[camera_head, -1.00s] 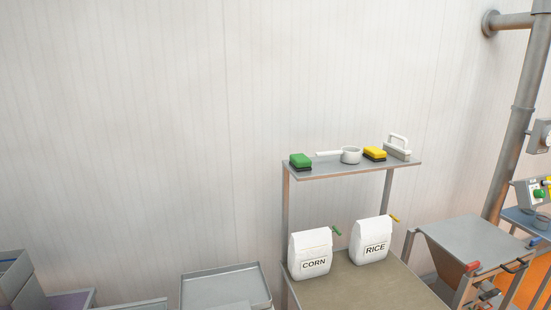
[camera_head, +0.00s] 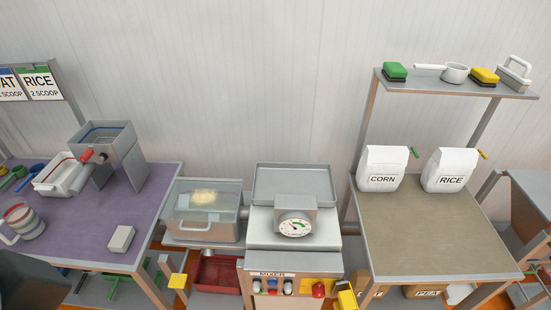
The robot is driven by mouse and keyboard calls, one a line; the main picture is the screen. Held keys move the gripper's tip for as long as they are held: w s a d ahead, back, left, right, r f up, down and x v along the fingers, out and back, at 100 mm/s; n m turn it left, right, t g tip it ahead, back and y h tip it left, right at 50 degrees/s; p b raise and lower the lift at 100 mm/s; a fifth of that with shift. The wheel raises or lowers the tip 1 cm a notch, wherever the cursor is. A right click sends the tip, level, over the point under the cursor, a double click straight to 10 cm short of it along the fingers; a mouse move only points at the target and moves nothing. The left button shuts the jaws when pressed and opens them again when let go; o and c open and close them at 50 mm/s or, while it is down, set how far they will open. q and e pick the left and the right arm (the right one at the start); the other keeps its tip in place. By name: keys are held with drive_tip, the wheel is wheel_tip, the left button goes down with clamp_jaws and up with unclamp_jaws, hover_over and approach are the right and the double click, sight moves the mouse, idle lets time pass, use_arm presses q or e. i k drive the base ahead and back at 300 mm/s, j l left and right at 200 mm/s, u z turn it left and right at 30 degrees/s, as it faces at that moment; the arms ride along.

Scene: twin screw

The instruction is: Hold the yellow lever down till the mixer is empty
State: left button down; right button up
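The mixer (camera_head: 262,262) stands in the middle, with a "MIXER" label, a round dial gauge (camera_head: 295,227) and a row of knobs on its front. A grey bin with a see-through lid (camera_head: 180,215) is left of it, with a pale yellow heap (camera_head: 205,196) showing inside. A yellow plate (camera_head: 178,281) stands out below that bin at the left. Another yellow piece (camera_head: 346,299) is at the mixer's lower right, cut by the picture edge. I cannot tell which is the lever. Neither of my grippers is in view.
A red tray (camera_head: 217,273) is under the bin. The purple table (camera_head: 80,225) at left holds a hopper (camera_head: 125,150), a white tub and a striped mug (camera_head: 22,221). The right table (camera_head: 430,235) holds corn (camera_head: 381,168) and rice (camera_head: 449,170) bags; its front is clear.

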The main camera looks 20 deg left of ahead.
sight(177, 281)
drive_tip(key=u, duration=1.55)
